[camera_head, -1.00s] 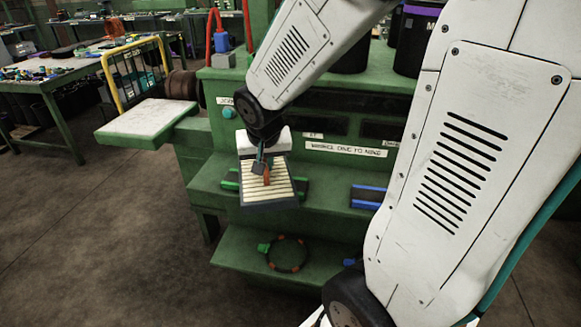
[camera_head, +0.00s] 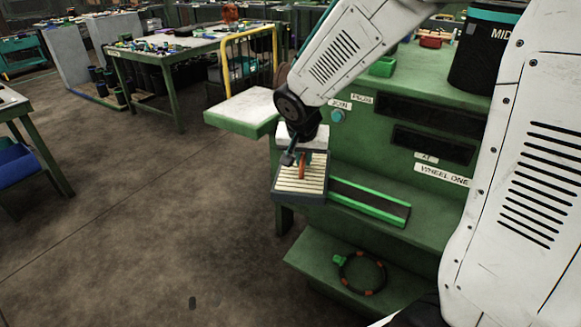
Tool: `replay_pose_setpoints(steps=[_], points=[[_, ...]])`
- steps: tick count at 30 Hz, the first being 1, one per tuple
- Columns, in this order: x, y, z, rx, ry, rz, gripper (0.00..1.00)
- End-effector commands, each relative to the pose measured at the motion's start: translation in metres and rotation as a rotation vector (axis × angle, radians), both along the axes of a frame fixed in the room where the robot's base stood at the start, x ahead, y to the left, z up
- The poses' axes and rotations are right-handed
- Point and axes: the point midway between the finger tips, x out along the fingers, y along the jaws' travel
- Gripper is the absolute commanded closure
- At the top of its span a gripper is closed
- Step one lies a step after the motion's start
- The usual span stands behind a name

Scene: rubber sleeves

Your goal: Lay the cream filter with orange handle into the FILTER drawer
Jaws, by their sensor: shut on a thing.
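The cream filter (camera_head: 290,184) is a ribbed panel in a dark frame with an orange handle (camera_head: 302,166). It hangs in front of the green machine's left end, above the shelf level. My gripper (camera_head: 297,160) is shut on the orange handle, above the filter; the fingers are small and partly hidden by my wrist. No FILTER drawer or FILTER label can be made out in this view.
A green rail (camera_head: 368,202) lies on the machine's shelf, right of the filter. A dark ring with orange marks (camera_head: 362,272) lies on the lower shelf. A pale-topped side table (camera_head: 245,108) stands behind left. The floor (camera_head: 140,215) at left is open.

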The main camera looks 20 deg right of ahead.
Motion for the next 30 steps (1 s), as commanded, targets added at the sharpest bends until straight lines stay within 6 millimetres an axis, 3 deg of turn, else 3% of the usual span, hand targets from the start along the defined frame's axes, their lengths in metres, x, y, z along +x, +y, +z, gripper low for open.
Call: replay_pose_setpoints(steps=[10,16,29,30], points=[[0.026,0.031,-0.004,0.000,0.000,0.001,1.00],[0.024,0.029,-0.035,-0.001,0.003,0.000,1.00],[0.024,0.029,-0.041,0.000,0.000,-0.001,1.00],[0.024,0.029,-0.042,0.000,0.000,-0.001,0.83]])
